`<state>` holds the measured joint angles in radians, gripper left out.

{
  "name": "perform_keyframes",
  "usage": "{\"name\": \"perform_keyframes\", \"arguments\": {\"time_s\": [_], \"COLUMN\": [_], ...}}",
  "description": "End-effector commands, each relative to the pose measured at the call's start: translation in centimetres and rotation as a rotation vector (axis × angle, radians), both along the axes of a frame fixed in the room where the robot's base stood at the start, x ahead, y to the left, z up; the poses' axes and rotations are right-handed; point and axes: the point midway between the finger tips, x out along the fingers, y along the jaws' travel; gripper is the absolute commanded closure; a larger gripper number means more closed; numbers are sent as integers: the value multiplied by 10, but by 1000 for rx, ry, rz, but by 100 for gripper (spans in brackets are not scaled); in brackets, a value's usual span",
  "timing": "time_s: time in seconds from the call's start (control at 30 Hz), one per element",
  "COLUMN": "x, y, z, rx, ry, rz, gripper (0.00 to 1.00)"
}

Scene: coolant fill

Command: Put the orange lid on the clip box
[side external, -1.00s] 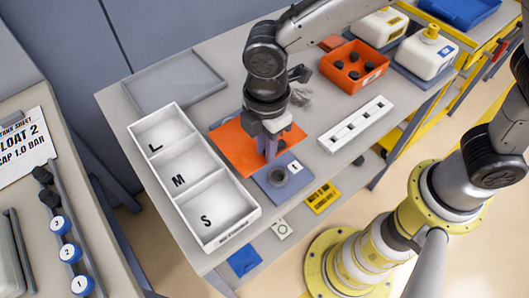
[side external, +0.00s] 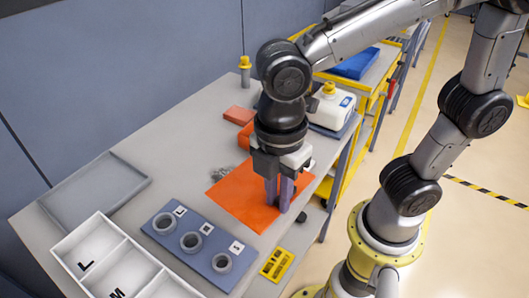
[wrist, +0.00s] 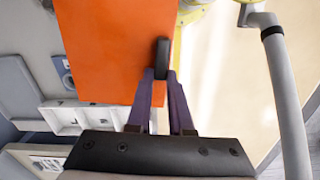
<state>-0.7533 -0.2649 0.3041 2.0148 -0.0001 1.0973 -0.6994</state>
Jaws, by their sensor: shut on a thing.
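My gripper (side external: 279,205) points down over the right edge of a flat orange sheet (side external: 232,203). In the wrist view its fingers (wrist: 161,75) are shut on a small dark piece (wrist: 161,57); the sheet (wrist: 105,50) lies beyond it. A flat orange-red block (side external: 239,112) lies at the back of the table; I cannot tell whether it is the lid. An orange box (side external: 245,136) is mostly hidden behind my gripper. I cannot tell which thing is the clip box.
A blue-grey plate with three grey rings (side external: 211,252) lies left of the sheet. A white compartment tray (side external: 98,238) and a grey tray (side external: 130,178) stand further left. Behind are a white jug (side external: 331,104), a yellow-topped bottle (side external: 245,70) and a small dark pile (side external: 222,172).

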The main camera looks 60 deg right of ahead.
Motion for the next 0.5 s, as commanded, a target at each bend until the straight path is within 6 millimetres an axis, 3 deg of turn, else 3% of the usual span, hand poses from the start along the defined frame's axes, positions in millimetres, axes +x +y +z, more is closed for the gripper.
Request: {"name": "perform_keyframes", "arguments": {"time_s": [0.27,0.5], "x": [35,72], "y": [-28,-83], "z": [14,25], "rx": [-4,-4], "ry": [-2,-5], "rz": [-414,-814], "gripper": [100,100]}}
